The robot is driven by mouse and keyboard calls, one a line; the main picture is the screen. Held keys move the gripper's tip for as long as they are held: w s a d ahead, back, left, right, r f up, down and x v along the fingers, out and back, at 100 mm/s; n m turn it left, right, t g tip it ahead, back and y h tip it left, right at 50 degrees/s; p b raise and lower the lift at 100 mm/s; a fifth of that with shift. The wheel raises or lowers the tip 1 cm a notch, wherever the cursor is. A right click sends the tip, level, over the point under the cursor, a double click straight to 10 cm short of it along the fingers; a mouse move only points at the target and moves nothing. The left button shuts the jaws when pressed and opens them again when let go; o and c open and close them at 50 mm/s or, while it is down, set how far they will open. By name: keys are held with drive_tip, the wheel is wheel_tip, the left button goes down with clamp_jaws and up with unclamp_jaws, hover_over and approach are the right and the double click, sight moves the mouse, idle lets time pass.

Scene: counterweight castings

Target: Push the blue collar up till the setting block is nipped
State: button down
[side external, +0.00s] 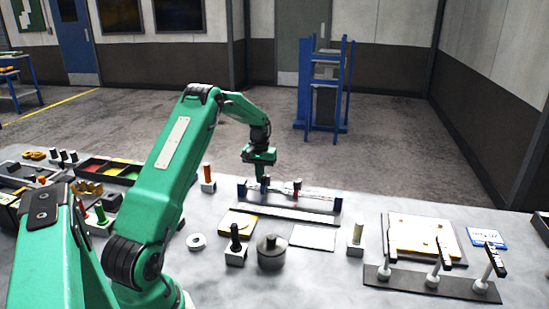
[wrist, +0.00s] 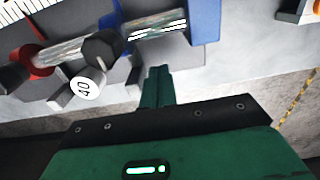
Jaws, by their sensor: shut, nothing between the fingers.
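The blue collar (side external: 265,187) sits on the fixture's bright rod in the side external view, below my gripper (side external: 262,176). In the wrist view the blue collar (wrist: 117,18) is partly hidden behind a dark faceted knob. A red collar (wrist: 38,60) is farther left on the rod; it also shows in the side external view (side external: 297,186). A piece with a white face marked 40 (wrist: 87,86), seemingly the setting block, shows between the collars. Whether both collars touch it is unclear. My gripper (wrist: 158,72) is shut and empty, just right of the blue collar; contact cannot be told.
The fixture has a blue end block (wrist: 204,20) and a white scale (wrist: 22,10). In the side external view, a dark round weight (side external: 271,253), a black peg (side external: 235,243) and a cream peg (side external: 356,240) stand in front. A stand with several posts (side external: 430,284) is at right.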

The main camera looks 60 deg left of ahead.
drive_tip(key=shift+w+d, duration=2.4)
idle(2.7)
drive_tip(key=shift+s+a, duration=0.15)
drive_tip(key=shift+s+a, duration=0.25)
drive_tip(key=shift+s+a, duration=0.15)
idle(0.5)
drive_tip(key=shift+r, duration=0.1)
wheel_tip(320, 180, up, 7)
idle(1.2)
